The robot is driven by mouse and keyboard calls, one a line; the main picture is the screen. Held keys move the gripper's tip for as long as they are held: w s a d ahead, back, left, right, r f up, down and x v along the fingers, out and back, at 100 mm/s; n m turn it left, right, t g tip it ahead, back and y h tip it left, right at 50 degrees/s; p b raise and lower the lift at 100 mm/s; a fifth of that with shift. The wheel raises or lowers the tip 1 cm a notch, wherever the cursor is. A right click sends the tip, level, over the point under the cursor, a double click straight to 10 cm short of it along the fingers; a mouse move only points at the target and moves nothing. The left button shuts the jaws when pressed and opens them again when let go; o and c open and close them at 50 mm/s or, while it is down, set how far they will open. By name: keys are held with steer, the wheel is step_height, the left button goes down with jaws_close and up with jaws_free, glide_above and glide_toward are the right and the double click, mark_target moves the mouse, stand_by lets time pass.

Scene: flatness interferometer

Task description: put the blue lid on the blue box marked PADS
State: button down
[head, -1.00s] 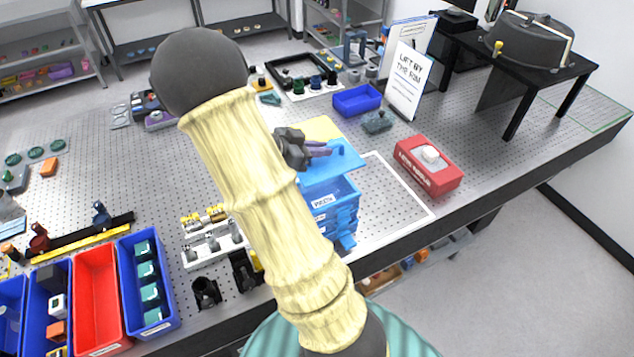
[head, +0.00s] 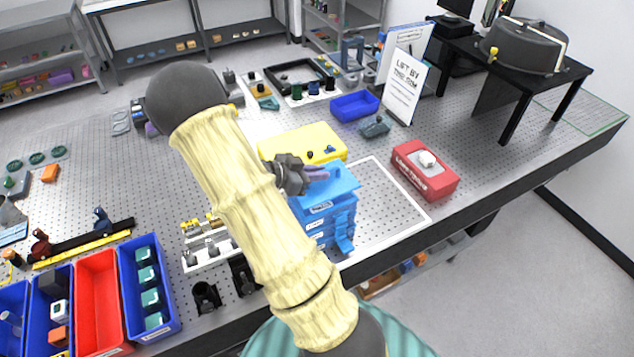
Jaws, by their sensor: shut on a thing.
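The blue lid (head: 338,184) is over the top of the blue box (head: 320,208), which stands as the upper box of a blue stack (head: 326,232). The box's label is too small to read surely. The lid looks nearly level and roughly lined up with the box; I cannot tell whether it is fully seated. My gripper (head: 316,174) is shut on the lid at its left part, with purple fingertips. My pale arm hides the left side of the stack.
A yellow case (head: 325,136) lies just behind the lid. A red box (head: 424,172) with a white top piece stands to the right, beyond a bare white-outlined area (head: 390,200). A blue open bin (head: 354,106) and a sign (head: 403,88) stand farther back.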

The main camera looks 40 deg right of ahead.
mark_target(317, 183)
steer(key=shift+f, duration=0.1)
steer(key=shift+f+p, duration=0.6)
steer(key=shift+f, duration=1.4)
steer(key=shift+f, duration=0.1)
steer(key=c, duration=1.5)
jaws_free()
steer(key=shift+o, duration=0.2)
steer(key=b+v, duration=0.3)
steer(key=v, duration=0.9)
steer(key=shift+w, duration=0.1)
